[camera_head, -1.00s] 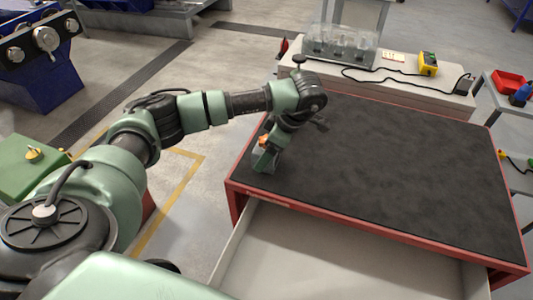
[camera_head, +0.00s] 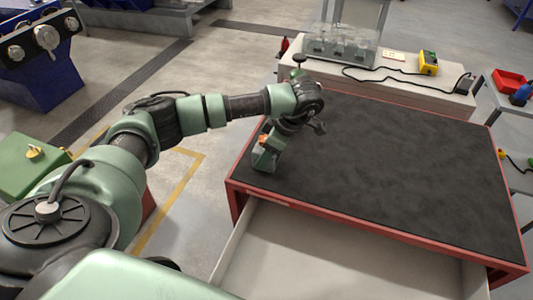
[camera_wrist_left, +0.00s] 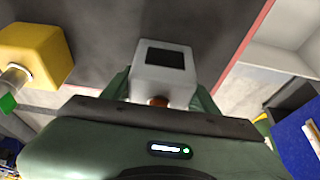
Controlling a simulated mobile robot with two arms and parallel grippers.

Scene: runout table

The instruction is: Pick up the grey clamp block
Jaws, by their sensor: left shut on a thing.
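The grey clamp block (camera_wrist_left: 163,72) is a light grey block with a dark square on its face. In the left wrist view it sits between the two green fingers of my left gripper (camera_wrist_left: 160,95), which is shut on it. In the head view the gripper (camera_head: 265,155) points down at the near left corner of the dark table top, and the block (camera_head: 263,163) shows small and partly covered at its tip. I cannot tell whether the block touches the mat. My right gripper is not in view.
A pale bench (camera_head: 400,85) with a clear-covered box (camera_head: 340,48) stands behind. A yellow block (camera_wrist_left: 38,52) shows at left in the wrist view.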

